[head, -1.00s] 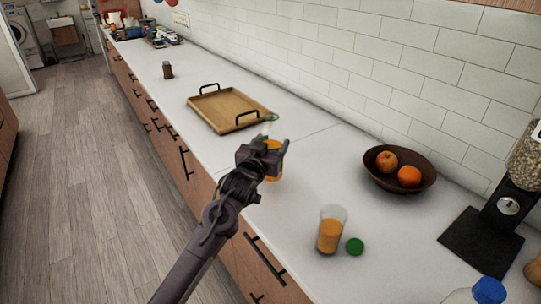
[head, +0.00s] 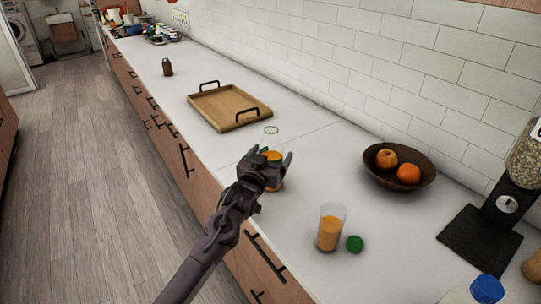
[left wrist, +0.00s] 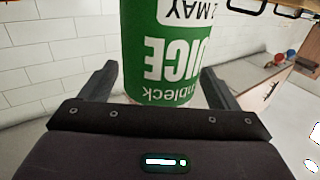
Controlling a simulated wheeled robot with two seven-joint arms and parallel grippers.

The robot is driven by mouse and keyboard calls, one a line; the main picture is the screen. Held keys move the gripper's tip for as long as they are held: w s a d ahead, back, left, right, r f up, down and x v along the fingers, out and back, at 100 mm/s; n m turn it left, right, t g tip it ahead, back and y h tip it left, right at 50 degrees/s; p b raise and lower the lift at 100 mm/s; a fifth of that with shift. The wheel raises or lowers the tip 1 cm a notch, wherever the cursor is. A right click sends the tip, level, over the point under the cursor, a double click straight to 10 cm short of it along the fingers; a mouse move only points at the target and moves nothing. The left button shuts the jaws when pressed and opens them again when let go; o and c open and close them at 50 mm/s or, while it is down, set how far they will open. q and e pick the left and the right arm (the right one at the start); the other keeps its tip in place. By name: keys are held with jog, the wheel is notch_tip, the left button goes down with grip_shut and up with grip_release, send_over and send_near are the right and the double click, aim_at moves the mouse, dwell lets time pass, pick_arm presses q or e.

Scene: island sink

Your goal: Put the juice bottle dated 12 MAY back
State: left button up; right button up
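The juice bottle (head: 273,182) has a clear upper part and orange juice low down. Its open rim shows as a thin ring, and the gripper hides much of its body. In the left wrist view its green label (left wrist: 168,70) reads JUICE, upside down in that picture, with "2 MAY" showing; the first digit is cut off. I cannot tell whether the base touches the counter. A green cap (head: 354,244) lies near the front. My right gripper is not in view.
A glass of orange juice (head: 329,232) stands beside the cap. A wooden tray (head: 230,107) with black handles lies empty beyond the bottle. A fruit bowl (head: 400,180) and a grain dispenser (head: 507,204) stand at right. The white counter (head: 320,170) between bottle and bowl is clear.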

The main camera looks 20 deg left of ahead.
pick_arm(q)
jog(key=shift+s+r, duration=0.1)
jog(key=shift+r, duration=0.05)
jog(key=s+b, duration=0.2)
jog(key=s, duration=0.9)
jog(key=shift+s+a, duration=0.4)
jog(key=shift+a, duration=0.05)
